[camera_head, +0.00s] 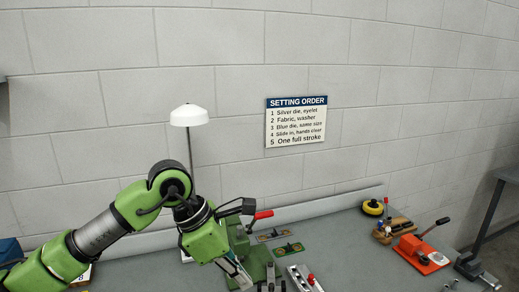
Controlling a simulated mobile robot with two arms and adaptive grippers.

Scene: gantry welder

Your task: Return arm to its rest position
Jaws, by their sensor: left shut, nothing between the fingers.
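My left arm comes in from the left, bends at a raised elbow and points down toward the bench. Its left gripper (241,278) is at the bottom edge, in front of a green press (258,252) with a red-tipped handle (263,214). The gripper is shut with nothing between its fingers. The arm covers part of the press, and I cannot tell whether the gripper touches it. My right gripper is not in view.
A white lamp (189,116) stands behind my arm. A metal rail with a red knob (311,279) lies right of the press. An orange tool (420,252) and a yellow-black round item (373,207) are farther right. Bare grey bench (345,235) lies between. A sign (296,122) hangs on the wall.

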